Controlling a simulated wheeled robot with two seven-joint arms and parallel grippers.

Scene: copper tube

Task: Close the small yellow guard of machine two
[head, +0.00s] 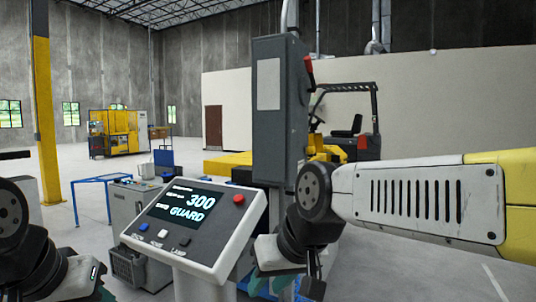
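A control panel (196,221) stands close in front of me, its screen showing "300" and "GUARD". A yellow flat-topped part (228,163) shows behind the panel, partly hidden by the grey cabinet; I cannot tell whether it is the small guard of machine two. My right gripper (285,284) is low, just right of the panel, pointing down. My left gripper (92,288) is at the bottom left and partly cut off by the frame. The fingertips of both are not clear enough to tell whether they are open, and I see nothing held.
A tall grey electrical cabinet (279,115) rises behind the panel, close to my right arm. A blue frame (92,185) and a grey box (133,205) stand left of the panel. A forklift (352,125) and a yellow machine (117,132) stand farther back. The floor at far left is open.

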